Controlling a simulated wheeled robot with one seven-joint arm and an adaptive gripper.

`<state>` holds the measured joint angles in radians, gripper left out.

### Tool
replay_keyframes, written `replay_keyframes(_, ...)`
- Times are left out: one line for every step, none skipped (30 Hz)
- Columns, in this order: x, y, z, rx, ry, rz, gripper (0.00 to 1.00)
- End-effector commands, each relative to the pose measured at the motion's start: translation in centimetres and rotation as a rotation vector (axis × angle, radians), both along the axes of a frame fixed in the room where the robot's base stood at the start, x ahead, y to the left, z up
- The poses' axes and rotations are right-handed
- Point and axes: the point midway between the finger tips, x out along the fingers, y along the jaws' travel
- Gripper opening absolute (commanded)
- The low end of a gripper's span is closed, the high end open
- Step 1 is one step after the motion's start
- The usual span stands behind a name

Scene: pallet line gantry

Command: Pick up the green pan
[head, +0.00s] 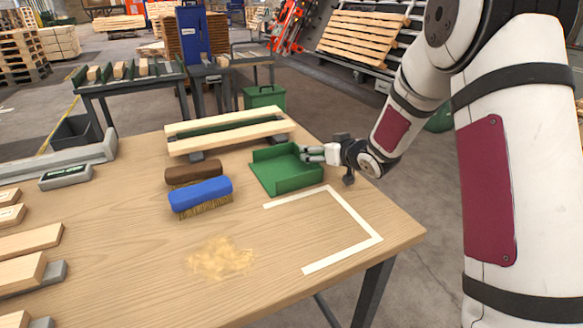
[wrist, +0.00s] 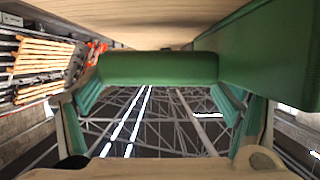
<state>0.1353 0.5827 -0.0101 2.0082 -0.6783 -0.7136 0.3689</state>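The green pan (head: 284,172) lies on the wooden table, right of the brushes, with raised walls around a flat floor. My gripper (head: 312,153) is at its right rear side, close to its edge; the head view does not show clearly whether they touch. In the wrist view my gripper (wrist: 158,98) has its two fingers spread wide apart. A green part of the pan (wrist: 158,68) spans the space ahead of the fingertips, and a green wall (wrist: 270,55) fills the upper right. No grip on the pan shows.
A blue brush (head: 200,193) and a brown brush (head: 193,172) lie left of the pan. A slatted wooden piece (head: 228,131) lies behind it. A white tape outline (head: 345,255) and a sawdust patch (head: 220,258) are in front. Wood blocks (head: 22,270) line the left edge.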

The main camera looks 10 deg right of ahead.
Motion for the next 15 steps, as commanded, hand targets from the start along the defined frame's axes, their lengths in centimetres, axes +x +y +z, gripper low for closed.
replay_keyframes(-0.1, 0.0, -0.2, -0.003, 0.003, 0.001, 0.52)
replay_keyframes(-0.1, 0.0, -0.2, -0.003, 0.003, 0.001, 0.46)
replay_keyframes(-0.1, 0.0, -0.2, -0.003, 0.003, 0.001, 0.37)
replay_keyframes(-0.1, 0.0, -0.2, -0.003, 0.004, 0.001, 0.37)
replay_keyframes(-0.1, 0.0, -0.1, -0.003, 0.002, 0.001, 0.37)
replay_keyframes(-0.1, 0.0, -0.2, -0.003, 0.002, 0.001, 0.37)
replay_keyframes(-0.1, 0.0, -0.2, -0.003, 0.003, 0.001, 0.37)
replay_keyframes(-0.1, 0.0, -0.2, -0.003, 0.003, 0.001, 0.37)
replay_keyframes(-0.1, 0.0, -0.2, -0.003, 0.003, 0.001, 0.37)
replay_keyframes(-0.1, 0.0, -0.2, -0.004, 0.003, 0.001, 0.37)
replay_keyframes(-0.1, 0.0, -0.1, -0.004, 0.003, 0.001, 0.37)
replay_keyframes(-0.1, 0.0, 0.1, -0.004, 0.003, 0.001, 0.37)
replay_keyframes(-0.1, 0.0, 0.4, -0.004, 0.003, 0.002, 0.37)
replay_keyframes(-0.1, 0.0, 0.7, -0.004, 0.002, 0.002, 0.37)
replay_keyframes(-0.1, 0.0, 1.3, -0.003, 0.001, 0.002, 0.37)
